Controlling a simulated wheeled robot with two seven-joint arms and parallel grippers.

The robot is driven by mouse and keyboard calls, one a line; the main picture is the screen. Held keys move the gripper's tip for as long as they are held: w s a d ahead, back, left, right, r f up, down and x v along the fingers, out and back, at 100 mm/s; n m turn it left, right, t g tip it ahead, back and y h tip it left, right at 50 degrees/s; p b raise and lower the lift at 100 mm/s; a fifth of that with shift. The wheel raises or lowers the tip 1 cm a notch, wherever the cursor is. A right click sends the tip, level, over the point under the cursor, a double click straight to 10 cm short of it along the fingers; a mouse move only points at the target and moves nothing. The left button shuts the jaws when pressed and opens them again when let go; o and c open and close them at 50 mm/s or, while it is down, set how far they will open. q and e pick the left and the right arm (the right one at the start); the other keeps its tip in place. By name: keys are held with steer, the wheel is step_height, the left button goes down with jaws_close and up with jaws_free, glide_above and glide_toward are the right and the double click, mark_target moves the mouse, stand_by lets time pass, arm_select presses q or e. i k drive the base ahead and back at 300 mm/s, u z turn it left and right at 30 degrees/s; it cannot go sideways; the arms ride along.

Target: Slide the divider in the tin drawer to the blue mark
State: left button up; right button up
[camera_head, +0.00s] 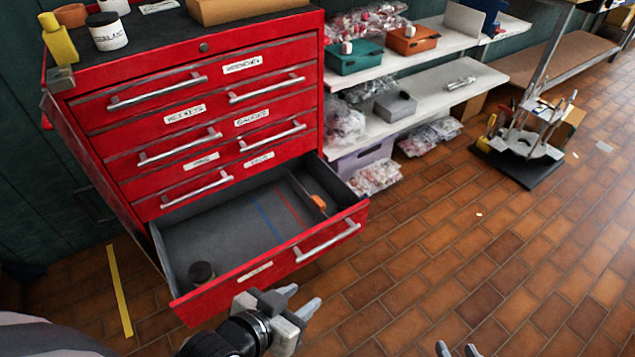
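The open bottom drawer (185,308) of the red cabinet has a grey floor. A blue mark (265,221) runs across the floor, with a red line (291,209) to its right. A thin dark upright strip, which looks like the divider (301,191), stands right of both lines, apart from the blue mark. An orange piece (318,202) shows beside it; I cannot tell whether they are joined. My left gripper (299,300) is open and empty, outside the drawer's front. My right gripper (458,349) is open and empty at the bottom edge, over the floor.
A dark round object (201,272) sits in the drawer's front left corner. The drawer's front handle (327,242) sticks out near my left gripper. Closed drawers with handles are above. White shelves (425,100) with bins stand right of the cabinet. The brick floor at right is mostly clear.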

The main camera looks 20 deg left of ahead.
mark_target(315, 204)
steer(key=u, duration=0.75)
steer(key=i, duration=0.8)
steer(key=u, duration=0.9)
